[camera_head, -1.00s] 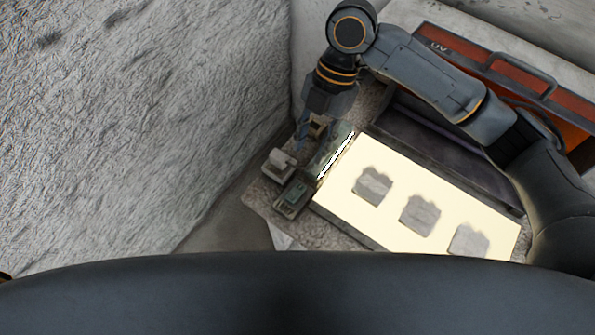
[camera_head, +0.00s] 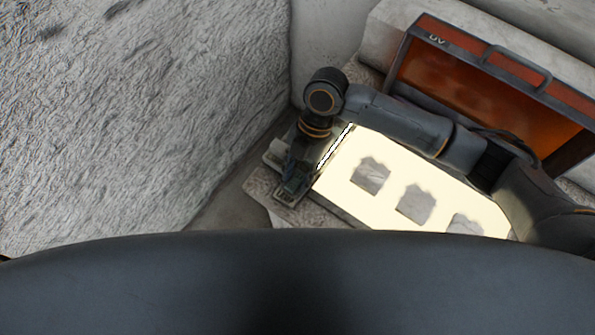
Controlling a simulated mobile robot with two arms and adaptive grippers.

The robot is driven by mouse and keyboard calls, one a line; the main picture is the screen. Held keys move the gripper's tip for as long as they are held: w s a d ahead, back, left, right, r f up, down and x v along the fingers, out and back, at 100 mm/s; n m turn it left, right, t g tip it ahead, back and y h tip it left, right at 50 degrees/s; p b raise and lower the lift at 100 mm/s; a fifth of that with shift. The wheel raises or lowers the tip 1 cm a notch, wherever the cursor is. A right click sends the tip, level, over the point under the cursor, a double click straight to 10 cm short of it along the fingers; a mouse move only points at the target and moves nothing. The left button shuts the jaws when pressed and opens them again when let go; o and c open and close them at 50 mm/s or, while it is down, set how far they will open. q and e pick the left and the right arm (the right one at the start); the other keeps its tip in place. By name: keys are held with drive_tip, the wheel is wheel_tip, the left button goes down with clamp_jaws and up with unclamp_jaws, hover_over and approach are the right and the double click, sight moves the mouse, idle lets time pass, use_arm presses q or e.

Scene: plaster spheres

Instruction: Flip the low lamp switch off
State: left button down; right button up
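A bright lit panel (camera_head: 385,213) lies on the stone slab with several grey plaster pieces (camera_head: 415,203) on it. A small switch block (camera_head: 287,195) sits at the panel's left end, partly covered by my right gripper. A second small grey block (camera_head: 274,155) beside it is also mostly hidden. My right gripper (camera_head: 291,181) points down over these blocks. Its fingers are dark and small, so I cannot tell whether they are open or touching a switch. My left gripper is not in view.
An orange UV hood (camera_head: 490,95) with a handle stands behind the panel. A rough grey wall (camera_head: 130,110) fills the left side. A stone slab edge (camera_head: 312,213) shows below the switch block. My own dark body covers the bottom.

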clamp_jaws()
drive_tip(key=shift+r+p, duration=0.2)
drive_tip(key=shift+p, duration=0.15)
drive_tip(key=t+p, duration=0.1)
drive_tip(key=t+h+p, duration=0.1)
drive_tip(key=p, duration=0.1)
drive_tip(key=shift+s+a+r+h, duration=0.2)
drive_tip(key=shift+s+a+h, duration=0.1)
drive_tip(key=shift+s, duration=0.1)
drive_tip(key=shift+a+f+t+h+p, duration=0.1)
drive_tip(key=shift+f+t+h+p, duration=0.15)
drive_tip(key=shift+t+h+p, duration=0.25)
unclamp_jaws()
